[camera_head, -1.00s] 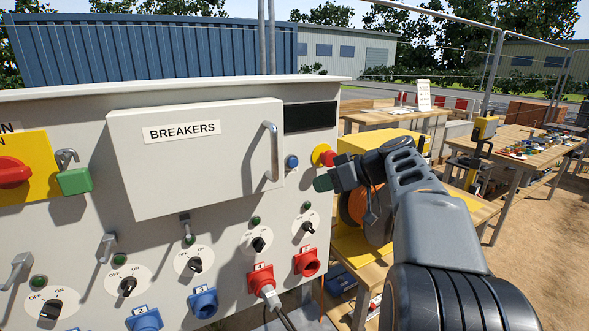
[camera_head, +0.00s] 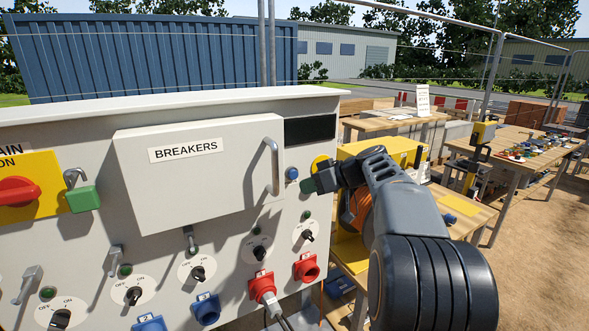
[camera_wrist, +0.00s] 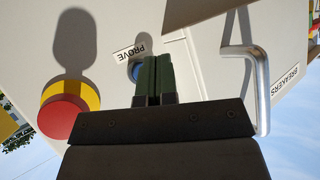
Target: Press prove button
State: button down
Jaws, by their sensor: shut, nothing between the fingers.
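The blue prove button (camera_head: 292,174) is on the white panel (camera_head: 80,133), right of the breakers box handle. In the wrist view the blue button (camera_wrist: 134,71) shows beside a "PROVE" label (camera_wrist: 131,48), partly hidden behind my fingertips. My gripper (camera_head: 308,186) has green fingers and is shut and empty. It is just right of and below the button in the head view. In the wrist view my gripper (camera_wrist: 154,60) overlaps the button's right side; I cannot tell whether it touches.
A red emergency knob on a yellow base (camera_wrist: 66,108) is close to my gripper. The metal handle (camera_head: 272,167) of the breakers box (camera_head: 195,185) juts out nearby. Switches and red and blue sockets are below. Workbenches (camera_head: 505,150) stand at the right.

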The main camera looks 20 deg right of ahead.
aim_at(293, 174)
jog(key=shift+w+a, duration=0.15)
jog(key=shift+w, duration=1.1)
jog(key=shift+w, duration=0.15)
dwell(1.2)
jog(key=shift+w, duration=0.25)
jog(key=shift+w+a, duration=0.1)
jog(key=shift+w, duration=0.4)
dwell(0.8)
jog(key=shift+s+f, duration=0.1)
jog(key=shift+s, duration=0.1)
jog(key=shift+s+b, duration=0.7)
jog(key=shift+b, duration=0.2)
